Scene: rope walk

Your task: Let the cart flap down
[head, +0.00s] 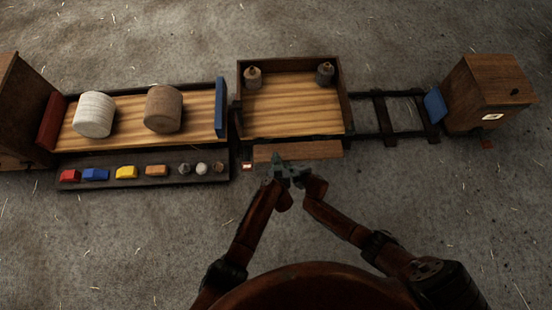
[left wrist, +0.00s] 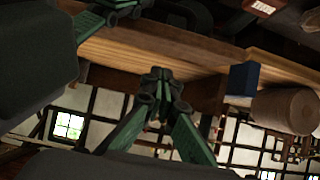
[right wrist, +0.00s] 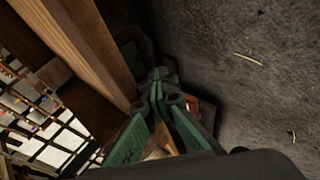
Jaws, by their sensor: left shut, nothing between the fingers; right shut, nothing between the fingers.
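My left gripper (head: 277,168) and my right gripper (head: 297,174) are shut and empty, close together just in front of the flap's left half. Contact with the flap is unclear. The left gripper's tips (left wrist: 160,82) and the right's (right wrist: 158,82) show in the wrist views.
Left of the cart, a second wagon (head: 190,142) carries a pale and a brown cylinder. In front of it a dark tray (head: 105,178) holds several coloured blocks and knobs. Rails (head: 390,115) run right to a wooden box (head: 485,95). The front floor is otherwise clear.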

